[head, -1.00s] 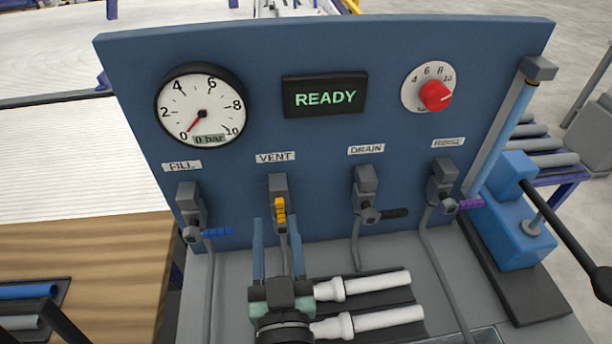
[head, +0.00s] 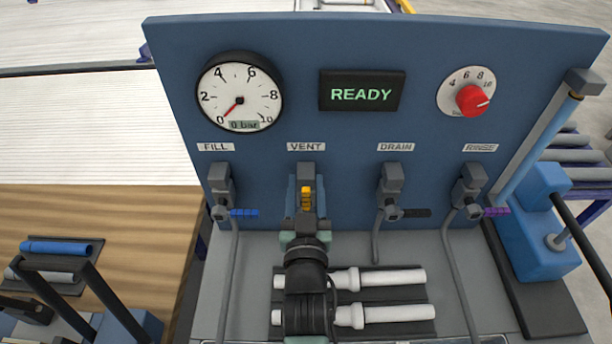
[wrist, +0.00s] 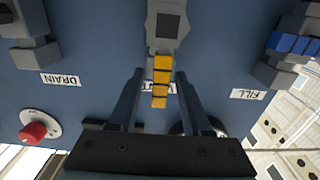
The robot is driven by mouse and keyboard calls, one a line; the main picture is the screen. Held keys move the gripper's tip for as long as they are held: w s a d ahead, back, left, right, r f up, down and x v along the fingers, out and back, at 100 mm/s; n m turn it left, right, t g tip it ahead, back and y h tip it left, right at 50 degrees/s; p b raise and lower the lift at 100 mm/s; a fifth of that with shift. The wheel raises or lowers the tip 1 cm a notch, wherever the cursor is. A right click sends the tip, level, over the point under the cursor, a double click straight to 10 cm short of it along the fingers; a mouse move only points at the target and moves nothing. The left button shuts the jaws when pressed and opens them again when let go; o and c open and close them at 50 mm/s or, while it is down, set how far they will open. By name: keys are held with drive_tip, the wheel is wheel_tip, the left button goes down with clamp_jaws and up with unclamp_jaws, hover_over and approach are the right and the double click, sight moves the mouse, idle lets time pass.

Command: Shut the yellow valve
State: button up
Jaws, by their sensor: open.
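The yellow valve handle (head: 306,200) is under the VENT label and runs up and down in the picture. In the wrist view the yellow handle (wrist: 161,82) extends from its grey valve body (wrist: 167,22). My gripper (head: 306,188) is open, with one finger on each side of the handle. In the wrist view a gap shows between the handle and each finger of my gripper (wrist: 159,74). How deep the handle sits between the fingers is hard to tell.
Blue (head: 244,213), black (head: 416,213) and purple (head: 496,211) handles lie sideways on the neighbouring valves. The gauge (head: 239,95) reads 0 bar and the display (head: 361,92) says READY. White pipes (head: 390,315) lie below, beside my arm.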

drive_tip(key=shift+w, duration=0.8)
clamp_jaws()
idle(1.0)
